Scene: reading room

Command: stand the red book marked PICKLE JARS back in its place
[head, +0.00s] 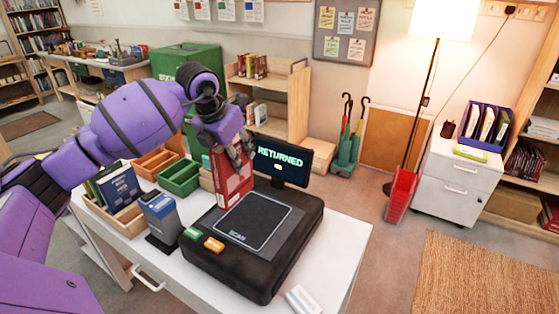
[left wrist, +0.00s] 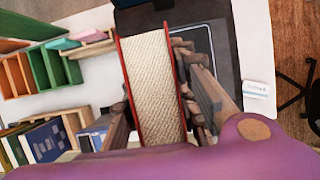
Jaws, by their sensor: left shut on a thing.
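The red book (head: 230,185) is upright in my left gripper (head: 234,150), above the back left part of the black scanner (head: 255,235). Its marking is too small to read in the head view. In the left wrist view, the cream page edges of the book (left wrist: 152,75) lie between the red covers, with the fingers of my left gripper (left wrist: 156,105) on both sides. The screen (head: 283,165) behind the scanner reads RETURNED. My right gripper is not in view.
A wooden cart (head: 290,97) with books stands behind. A white cabinet (head: 450,180) is at right.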

